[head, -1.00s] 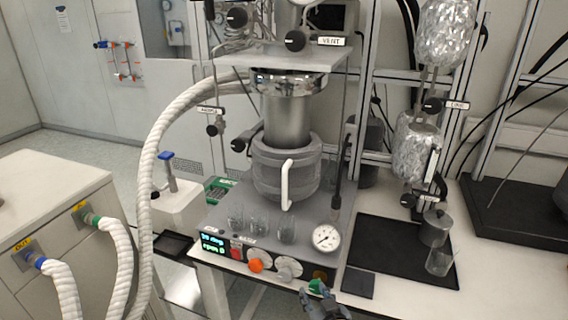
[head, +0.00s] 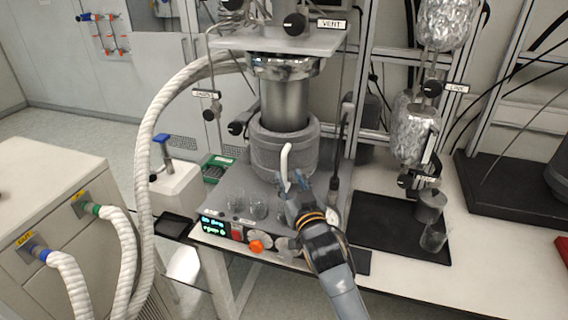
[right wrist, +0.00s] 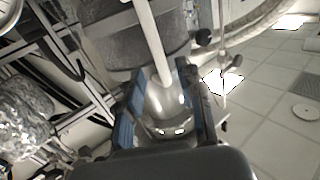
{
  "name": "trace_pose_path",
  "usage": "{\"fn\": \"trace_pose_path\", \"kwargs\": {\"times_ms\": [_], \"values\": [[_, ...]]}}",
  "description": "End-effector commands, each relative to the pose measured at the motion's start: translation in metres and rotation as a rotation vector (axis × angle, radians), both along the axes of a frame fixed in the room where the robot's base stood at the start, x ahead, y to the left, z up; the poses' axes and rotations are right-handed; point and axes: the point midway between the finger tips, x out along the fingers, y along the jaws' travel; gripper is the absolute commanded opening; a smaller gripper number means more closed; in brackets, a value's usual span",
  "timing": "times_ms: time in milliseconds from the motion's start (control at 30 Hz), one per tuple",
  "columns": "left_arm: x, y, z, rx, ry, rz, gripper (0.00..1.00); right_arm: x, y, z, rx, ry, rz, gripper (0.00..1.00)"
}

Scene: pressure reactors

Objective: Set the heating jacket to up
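The heating jacket (head: 268,150) is a grey cylinder around the lower part of the steel reactor vessel (head: 285,102). Its white upright handle (head: 285,160) is on the front. My right gripper (head: 291,184) is at the lower end of the handle. In the right wrist view, the jacket (right wrist: 115,42) is at the top and the handle (right wrist: 150,38) runs down between the two blue finger pads of my right gripper (right wrist: 160,85). The fingers are apart, with gaps beside the handle. My left gripper is not in view.
Glass beakers (head: 257,208) stand on the base in front of the jacket, close to my right arm. An orange knob (head: 256,246) and a lit display (head: 212,227) are on the base's front. A thick white hose (head: 146,170) curves at the left.

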Motion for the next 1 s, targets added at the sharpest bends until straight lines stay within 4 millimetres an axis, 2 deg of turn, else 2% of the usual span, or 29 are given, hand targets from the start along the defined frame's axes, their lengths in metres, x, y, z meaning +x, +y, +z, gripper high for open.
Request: {"fn": "trace_pose_path", "kwargs": {"times_ms": [100, 333, 500, 833, 1000], "values": [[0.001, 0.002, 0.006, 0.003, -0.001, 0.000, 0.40, 0.020, 0.006, 0.003, 0.001, 0.000, 0.000, 0.37], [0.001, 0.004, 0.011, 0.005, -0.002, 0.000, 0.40, 0.046, 0.013, 0.001, 0.000, 0.000, -0.001, 0.37], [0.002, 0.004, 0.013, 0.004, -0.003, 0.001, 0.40, 0.054, 0.015, 0.001, 0.001, 0.000, 0.000, 0.37], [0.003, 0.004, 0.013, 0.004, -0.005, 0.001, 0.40, 0.056, 0.016, 0.000, 0.000, 0.000, 0.000, 0.37], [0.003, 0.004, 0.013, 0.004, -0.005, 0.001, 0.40, 0.056, 0.016, 0.000, 0.000, 0.000, 0.000, 0.03]]}}
